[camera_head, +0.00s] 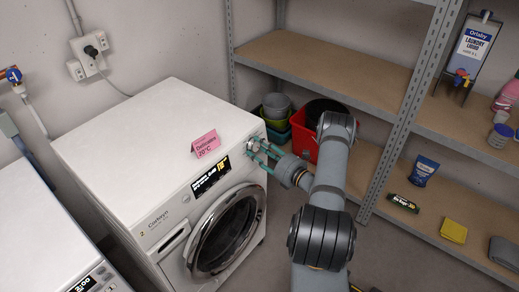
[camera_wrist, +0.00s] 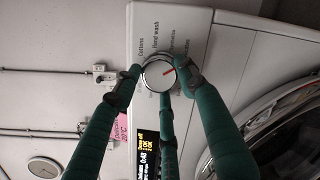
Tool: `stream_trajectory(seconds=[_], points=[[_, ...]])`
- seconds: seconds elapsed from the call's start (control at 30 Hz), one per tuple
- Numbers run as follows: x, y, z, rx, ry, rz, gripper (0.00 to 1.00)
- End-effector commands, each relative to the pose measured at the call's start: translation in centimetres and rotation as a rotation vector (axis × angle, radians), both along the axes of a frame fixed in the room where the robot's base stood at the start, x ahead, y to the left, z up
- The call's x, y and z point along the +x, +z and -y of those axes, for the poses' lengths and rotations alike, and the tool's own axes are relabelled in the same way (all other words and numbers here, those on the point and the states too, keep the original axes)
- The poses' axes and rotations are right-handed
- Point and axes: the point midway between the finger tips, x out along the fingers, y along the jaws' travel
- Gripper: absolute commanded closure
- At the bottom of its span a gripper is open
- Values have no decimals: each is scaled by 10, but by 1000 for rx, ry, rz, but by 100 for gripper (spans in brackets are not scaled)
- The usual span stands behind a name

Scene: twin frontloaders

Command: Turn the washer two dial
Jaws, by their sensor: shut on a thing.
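The washer two (camera_head: 105,165) is a white front loader with a "2" on its front and a round dark door (camera_head: 228,233). The lit display (camera_head: 210,178) is left of the dial.
A pink "Delicates 20°C" card (camera_head: 206,144) stands on the washer top. Another white machine (camera_head: 40,235) is at the left. Metal shelving (camera_head: 330,73) runs along the right, with a red bin (camera_head: 304,137) beyond my gripper.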

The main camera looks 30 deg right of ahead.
Motion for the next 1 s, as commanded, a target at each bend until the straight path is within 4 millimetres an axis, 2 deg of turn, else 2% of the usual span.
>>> stream_trajectory(seconds=[0.23,0.27,0.57,0.87,1.0], points=[[-1,-2,0,0,0,-3,85],[-1,-2,0,0,0,-3,59],[0,-1,0,-1,0,-1,41],[-2,0,1,-1,-1,0,41],[-14,0,6,1,-5,-2,41]])
